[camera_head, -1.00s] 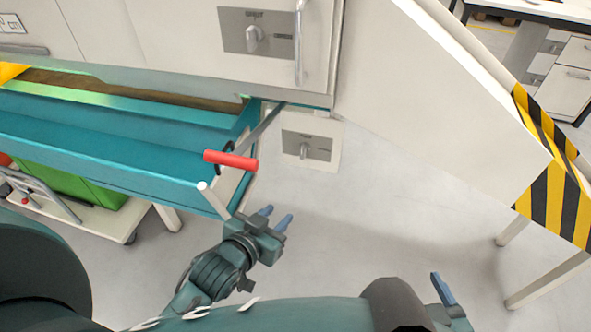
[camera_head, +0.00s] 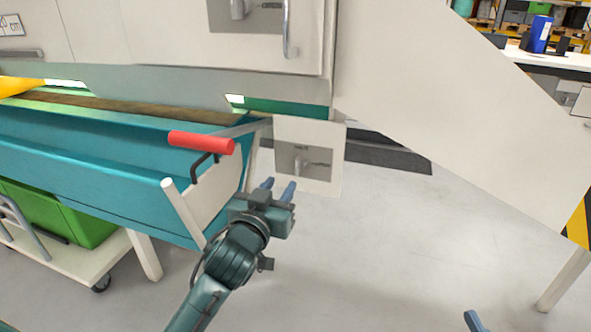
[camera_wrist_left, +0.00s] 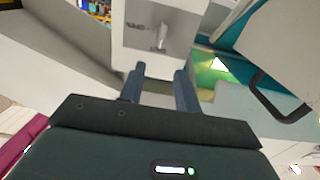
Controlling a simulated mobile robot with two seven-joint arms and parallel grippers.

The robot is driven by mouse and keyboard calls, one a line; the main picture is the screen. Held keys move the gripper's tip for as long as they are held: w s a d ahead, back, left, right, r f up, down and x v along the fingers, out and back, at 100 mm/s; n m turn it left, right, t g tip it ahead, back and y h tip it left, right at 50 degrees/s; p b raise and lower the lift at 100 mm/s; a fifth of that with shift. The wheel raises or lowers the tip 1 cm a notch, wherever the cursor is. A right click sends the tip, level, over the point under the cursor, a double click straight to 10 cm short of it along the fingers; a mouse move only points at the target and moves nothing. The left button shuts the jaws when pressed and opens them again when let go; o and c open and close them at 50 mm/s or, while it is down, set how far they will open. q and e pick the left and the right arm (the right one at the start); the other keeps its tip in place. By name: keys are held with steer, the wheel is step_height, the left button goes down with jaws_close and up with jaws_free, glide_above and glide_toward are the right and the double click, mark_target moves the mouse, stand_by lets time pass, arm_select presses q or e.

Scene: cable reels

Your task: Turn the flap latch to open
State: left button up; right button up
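A white panel (camera_head: 335,160) hangs below the machine housing, with a grey plate and a small grey latch knob (camera_head: 299,165) on it. My left gripper (camera_head: 278,187) is open and empty, just below and in front of the panel, apart from the knob. Of my right gripper, only one blue fingertip (camera_head: 473,320) shows at the bottom edge.
A second latch plate (camera_head: 262,18) and a vertical handle (camera_head: 289,30) sit on the housing above. A red-handled lever (camera_head: 201,142) and a teal trough (camera_head: 90,160) are close at left. A white sloping chute (camera_head: 450,120) is at right. The floor below is clear.

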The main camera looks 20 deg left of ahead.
mark_target(296, 163)
arm_select(q)
steer(key=w+b, duration=0.1)
steer(key=w, duration=0.2)
steer(key=w+b, duration=0.1)
steer(key=w, duration=0.3)
steer(key=w+b, duration=0.1)
steer(key=w, duration=0.3)
steer(key=shift+d, duration=0.25)
steer(key=shift+c, duration=0.2)
steer(key=shift+s+f, duration=0.1)
jaws_close()
